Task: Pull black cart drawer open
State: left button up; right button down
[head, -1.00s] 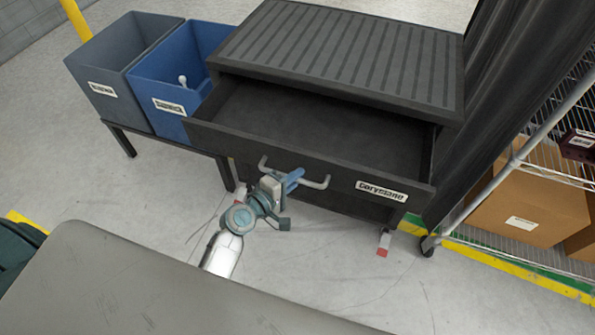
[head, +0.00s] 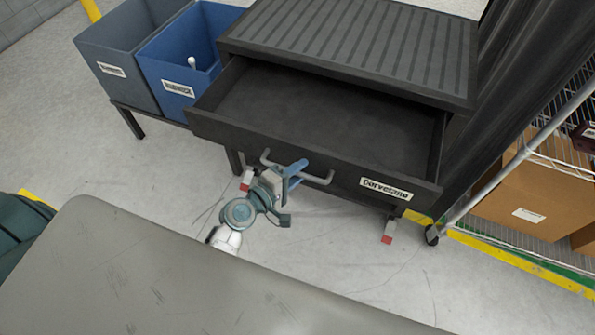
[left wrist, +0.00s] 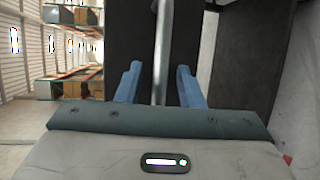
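The black cart (head: 350,40) has a ribbed top and one wide drawer (head: 330,105). The drawer is pulled out well toward me, and its inside looks empty. A grey bar handle (head: 318,179) is on the drawer front, and it also shows in the left wrist view (left wrist: 161,50). My left gripper (head: 297,168) is at the handle. In the left wrist view its two blue fingers (left wrist: 159,75) stand on either side of the bar, with gaps visible on both sides. The fingers are open around the bar. My right gripper is not in view.
A grey bin (head: 120,60) and a blue bin (head: 185,65) stand on a low stand left of the cart. A wire rack with cardboard boxes (head: 530,195) is at the right, beside a dark curtain (head: 510,90). Bare floor (head: 330,260) lies before the cart.

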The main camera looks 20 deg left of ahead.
pick_arm(q)
jog(key=shift+s, duration=0.1)
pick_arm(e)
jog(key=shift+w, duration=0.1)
